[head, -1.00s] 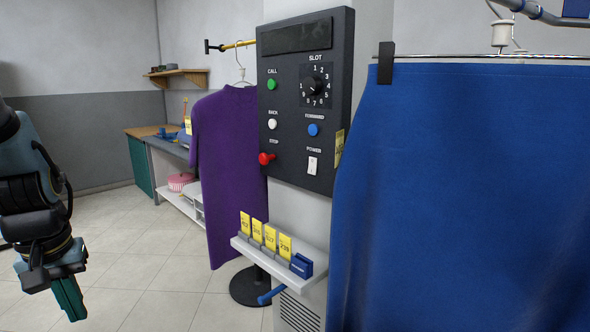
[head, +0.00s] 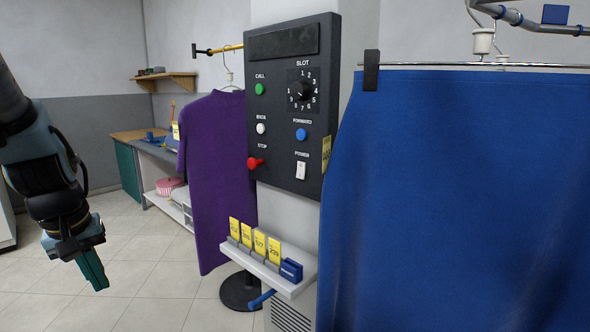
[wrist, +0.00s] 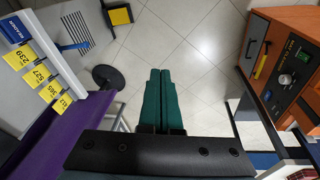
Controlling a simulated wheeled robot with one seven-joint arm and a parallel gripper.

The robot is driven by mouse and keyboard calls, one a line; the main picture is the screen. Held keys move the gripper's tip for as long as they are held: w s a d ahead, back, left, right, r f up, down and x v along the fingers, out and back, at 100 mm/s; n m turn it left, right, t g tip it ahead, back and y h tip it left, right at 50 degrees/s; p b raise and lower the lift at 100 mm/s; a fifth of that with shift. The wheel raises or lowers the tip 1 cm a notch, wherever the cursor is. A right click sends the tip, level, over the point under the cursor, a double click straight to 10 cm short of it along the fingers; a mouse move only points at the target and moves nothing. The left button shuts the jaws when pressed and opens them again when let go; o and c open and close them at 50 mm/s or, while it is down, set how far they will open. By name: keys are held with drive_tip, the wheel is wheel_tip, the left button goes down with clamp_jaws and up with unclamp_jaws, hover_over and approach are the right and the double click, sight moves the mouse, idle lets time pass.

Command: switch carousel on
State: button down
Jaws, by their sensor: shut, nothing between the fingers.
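The carousel control panel (head: 291,110) is a dark upright box on a light pillar in the head view. Its white POWER rocker (head: 301,170) is at the lower right; its exact position is too small to tell. The panel also has a red STOP knob (head: 255,163), a green CALL button (head: 260,89), a white BACK button (head: 261,128), a blue FORWARD button (head: 301,134) and a SLOT dial (head: 303,92). The display (head: 284,42) is dark. My gripper (head: 98,280) is shut and empty, low at the left, well apart from the panel. Its green fingers (wrist: 164,98) point down over the floor in the wrist view.
A blue garment (head: 450,200) hangs close on the right, and a purple garment (head: 217,170) hangs left of the panel. A shelf (head: 295,288) with yellow numbered tags (head: 261,241) juts out below the panel. Open tiled floor (head: 140,260) lies at the left.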

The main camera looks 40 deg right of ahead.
drive_tip(key=w+d+r+n+h, duration=0.1)
drive_tip(key=d+r, duration=0.4)
drive_tip(key=d, duration=0.7)
drive_tip(key=w+d+r+h+p, duration=0.1)
drive_tip(key=w+d+r+h, duration=0.2)
drive_tip(key=d, duration=1)
drive_tip(key=w+d+r+n+h+p, duration=0.1)
drive_tip(key=d+r+h, duration=0.2)
drive_tip(key=d+r, duration=0.5)
drive_tip(key=d, duration=0.5)
drive_tip(key=shift+w+r+n+h, duration=0.3)
drive_tip(key=shift+w+r+h, duration=0.1)
drive_tip(key=p, duration=0.3)
approach(300, 177)
wheel_tip(300, 177, down, 3)
drive_tip(key=shift+w+d+f+p, duration=0.2)
drive_tip(key=shift+d+p, duration=0.25)
drive_tip(key=shift+d, duration=0.25)
drive_tip(key=shift+w+d+f+p, duration=0.1)
drive_tip(key=shift+w+d+p, duration=0.25)
drive_tip(key=shift+d, duration=0.35)
drive_tip(key=shift+w+d+f+p, duration=0.1)
drive_tip(key=shift+d+f+p, duration=0.05)
drive_tip(key=shift+d+p, duration=0.45)
drive_tip(key=shift+d, duration=0.1)
drive_tip(key=shift+f+b, duration=0.15)
drive_tip(key=shift+b, duration=0.35)
